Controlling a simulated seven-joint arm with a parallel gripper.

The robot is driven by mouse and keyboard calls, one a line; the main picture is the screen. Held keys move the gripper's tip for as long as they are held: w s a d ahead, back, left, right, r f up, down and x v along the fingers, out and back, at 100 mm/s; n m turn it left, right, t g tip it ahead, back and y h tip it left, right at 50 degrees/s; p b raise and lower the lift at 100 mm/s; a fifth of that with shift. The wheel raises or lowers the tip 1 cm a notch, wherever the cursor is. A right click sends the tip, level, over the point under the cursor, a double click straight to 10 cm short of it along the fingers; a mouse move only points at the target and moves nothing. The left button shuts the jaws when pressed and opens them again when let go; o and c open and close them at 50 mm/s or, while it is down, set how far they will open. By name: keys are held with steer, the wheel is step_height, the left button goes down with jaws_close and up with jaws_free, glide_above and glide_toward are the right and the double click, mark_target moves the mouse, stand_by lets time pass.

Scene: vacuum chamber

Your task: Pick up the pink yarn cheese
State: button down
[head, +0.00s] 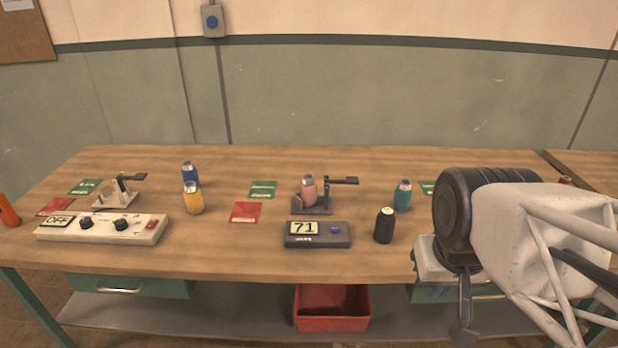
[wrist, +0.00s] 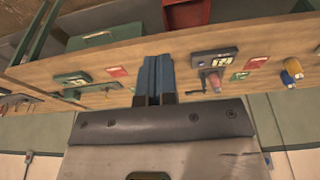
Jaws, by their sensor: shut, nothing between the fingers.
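The pink yarn cheese (head: 309,191) stands upright, with a grey top, on the small dark stand right of the middle of the table, behind the black box reading 71. It also shows in the wrist view (wrist: 214,82), right of my fingers. My gripper (head: 463,333) hangs at the table's front edge on the right in the head view, well apart from the pink yarn cheese. In the wrist view my gripper's blue fingers (wrist: 159,68) are together with nothing held between them.
A black bottle (head: 384,226) and a teal one (head: 403,196) stand right of the stand. Yellow (head: 193,198) and blue (head: 190,173) ones stand left. The black box (head: 317,235) is in front. A white control box (head: 102,229) lies left. A red bin (head: 332,307) sits below.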

steer(key=c, duration=1.8)
jaws_free()
steer(key=o, duration=1.7)
steer(key=shift+c, duration=0.2)
